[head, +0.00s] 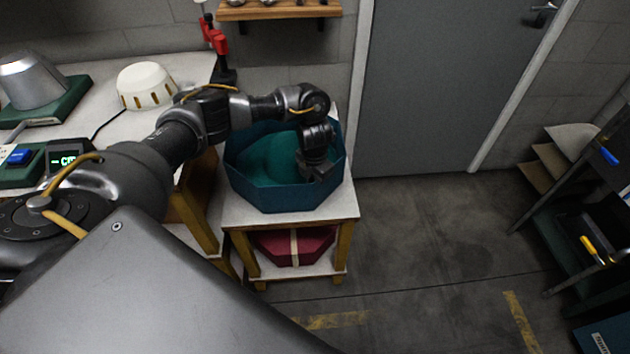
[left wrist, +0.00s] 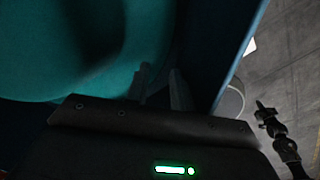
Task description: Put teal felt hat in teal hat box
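The teal felt hat (head: 268,158) lies inside the open teal hat box (head: 268,197), which stands on a small side table. The hat also fills the upper left of the left wrist view (left wrist: 90,50). My left gripper (head: 318,172) reaches down into the box at its right side, by the hat's edge. In the left wrist view its two fingers (left wrist: 161,88) stand apart with a dark gap between them and the box wall (left wrist: 238,50) close by. A dark jointed arm, probably my right one, shows small at the lower right of that view; its finger state is unclear.
A dark red box (head: 290,247) sits on the side table's lower shelf. A white bench (head: 110,70) at left holds a cream slotted dome (head: 147,86) and a metal hat form (head: 30,80). A grey door (head: 440,90) is behind.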

